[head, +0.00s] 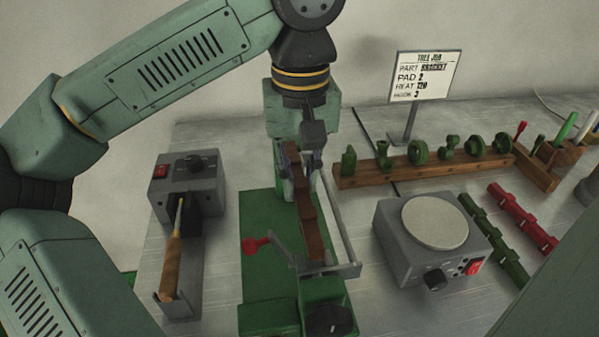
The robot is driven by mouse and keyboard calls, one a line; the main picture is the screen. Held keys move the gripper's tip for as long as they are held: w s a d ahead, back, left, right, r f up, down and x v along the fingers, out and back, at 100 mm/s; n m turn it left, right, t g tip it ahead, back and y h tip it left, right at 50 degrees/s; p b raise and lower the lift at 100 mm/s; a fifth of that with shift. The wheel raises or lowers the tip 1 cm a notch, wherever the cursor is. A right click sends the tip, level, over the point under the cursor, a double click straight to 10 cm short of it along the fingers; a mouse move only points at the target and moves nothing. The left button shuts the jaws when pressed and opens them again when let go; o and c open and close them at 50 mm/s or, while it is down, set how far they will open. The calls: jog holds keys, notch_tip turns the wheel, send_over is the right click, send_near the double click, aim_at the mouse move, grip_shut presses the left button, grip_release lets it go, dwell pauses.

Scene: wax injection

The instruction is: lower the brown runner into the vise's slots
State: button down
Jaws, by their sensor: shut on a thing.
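The brown runner (309,225) is a long dark brown bar with stepped blocks. It lies lengthwise away from the camera in the middle of the head view, at the vise. The vise (348,238) shows grey rails, a red-knobbed lever at its left and a green body. My gripper (306,170) points down and is shut on the far part of the brown runner. The runner's near end is close to the vise's grey end plate. The slots are hidden, so I cannot tell whether the runner is seated in them or just above.
A grey box with a wooden-handled tool (173,262) stands left. A grey hot-plate unit (400,245) stands close on the right. Behind it are a wooden rack (365,180) of green wax parts and a sign (424,77). Green and red runners (522,217) lie far right.

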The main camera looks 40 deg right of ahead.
aim_at(300, 178)
jog(key=shift+f+b, duration=1.1)
jog(key=shift+f, duration=0.45)
jog(key=c, duration=1.4)
grip_release()
jog(key=shift+c, duration=0.2)
jog(key=shift+r, duration=0.15)
notch_tip(300, 178, up, 12)
jog(key=shift+f, duration=0.1)
